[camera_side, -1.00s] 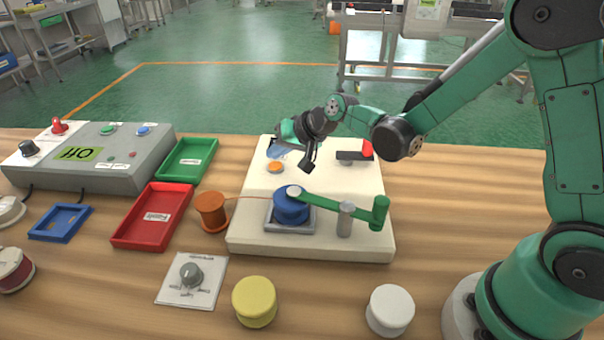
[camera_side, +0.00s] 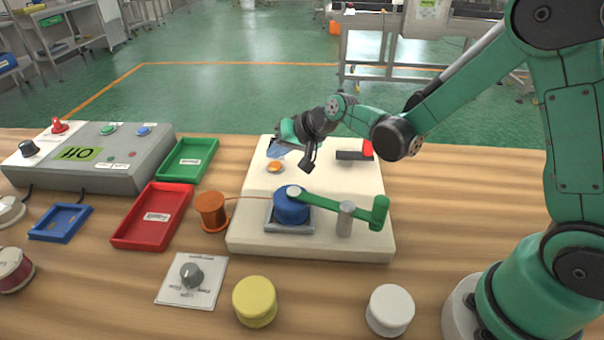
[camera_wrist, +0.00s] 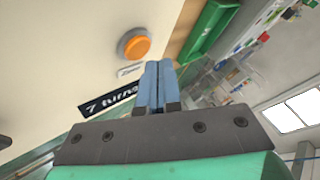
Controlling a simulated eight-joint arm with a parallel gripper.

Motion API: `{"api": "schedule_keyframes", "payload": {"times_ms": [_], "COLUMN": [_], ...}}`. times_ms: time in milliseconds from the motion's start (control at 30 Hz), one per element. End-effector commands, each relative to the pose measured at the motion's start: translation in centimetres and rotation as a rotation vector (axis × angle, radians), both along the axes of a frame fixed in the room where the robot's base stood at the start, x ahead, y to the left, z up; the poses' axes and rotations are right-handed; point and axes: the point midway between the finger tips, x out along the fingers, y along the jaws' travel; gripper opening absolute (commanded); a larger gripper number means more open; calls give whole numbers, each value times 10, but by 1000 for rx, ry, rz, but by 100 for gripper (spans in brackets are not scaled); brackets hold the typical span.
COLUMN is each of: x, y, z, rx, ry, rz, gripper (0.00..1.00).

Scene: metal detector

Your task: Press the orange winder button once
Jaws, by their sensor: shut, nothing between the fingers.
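In the wrist view the button (camera_wrist: 135,45) lies to the left of my fingertips (camera_wrist: 159,66), with a visible gap in the picture. I cannot tell the fingertips' exact height above the base.
A blue spool (camera_side: 291,207) with a green crank arm (camera_side: 335,207) sits on the base. A black-and-red part (camera_side: 355,155) lies to the right of my gripper. A black "7 turns" label (camera_wrist: 108,102) is near the button. Red (camera_side: 145,232) and green (camera_side: 187,160) trays stand left.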

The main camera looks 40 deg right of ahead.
Motion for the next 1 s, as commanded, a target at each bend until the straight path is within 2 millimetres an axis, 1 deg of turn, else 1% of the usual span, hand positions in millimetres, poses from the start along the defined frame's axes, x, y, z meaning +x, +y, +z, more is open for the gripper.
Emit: {"api": "schedule_keyframes", "payload": {"times_ms": [700,1000], "x": [0,0], "y": [0,0], "z": [0,-8], "rx": [0,0], "ry": [0,0], "rz": [0,0], "gripper": [0,0]}}
